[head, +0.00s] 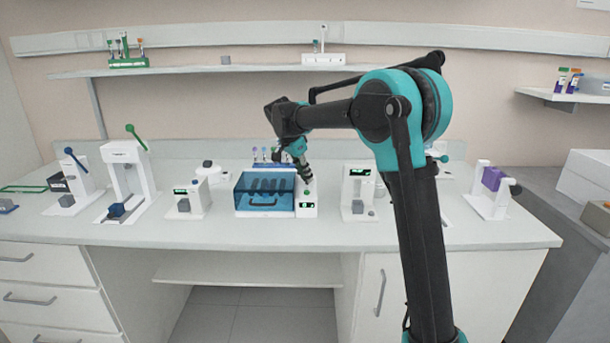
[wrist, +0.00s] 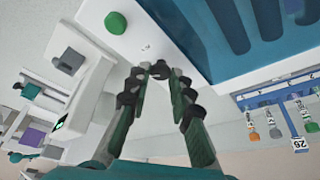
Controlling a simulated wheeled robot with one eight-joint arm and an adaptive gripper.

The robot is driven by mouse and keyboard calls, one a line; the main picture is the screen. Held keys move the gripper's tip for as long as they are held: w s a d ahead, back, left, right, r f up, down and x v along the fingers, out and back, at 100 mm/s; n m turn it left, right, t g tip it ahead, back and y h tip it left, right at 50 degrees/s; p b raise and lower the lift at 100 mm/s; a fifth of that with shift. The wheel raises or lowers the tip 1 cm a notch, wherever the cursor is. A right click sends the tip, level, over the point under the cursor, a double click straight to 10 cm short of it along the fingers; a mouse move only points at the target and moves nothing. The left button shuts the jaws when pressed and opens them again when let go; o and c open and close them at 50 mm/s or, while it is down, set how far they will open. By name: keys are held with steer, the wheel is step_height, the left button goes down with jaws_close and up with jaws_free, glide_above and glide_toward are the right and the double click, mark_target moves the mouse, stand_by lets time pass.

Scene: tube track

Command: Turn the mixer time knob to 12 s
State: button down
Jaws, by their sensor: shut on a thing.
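The mixer has a clear blue lid (head: 265,185) with dark tubes under it. In the wrist view, the dark time knob (wrist: 160,69) stands on the panel beside a green button (wrist: 115,22). My gripper (wrist: 158,76) reaches down to the panel with its fingertips shut on the knob, one on each side. In the head view, my gripper (head: 306,180) hides the knob.
A tube rack (wrist: 285,94) with coloured caps stands just behind the mixer. A white device with a display (head: 360,190) stands close on the right, another (head: 188,200) on the left. The bench front (head: 270,233) is clear.

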stand_by(0.3)
steer(key=c, duration=1.3)
jaws_free()
steer(key=shift+c, duration=0.2)
steer(key=shift+r, duration=0.1)
steer(key=v, duration=1.1)
steer(key=shift+a+r, duration=0.15)
steer(key=shift+r, duration=0.2)
steer(key=shift+s, duration=0.2)
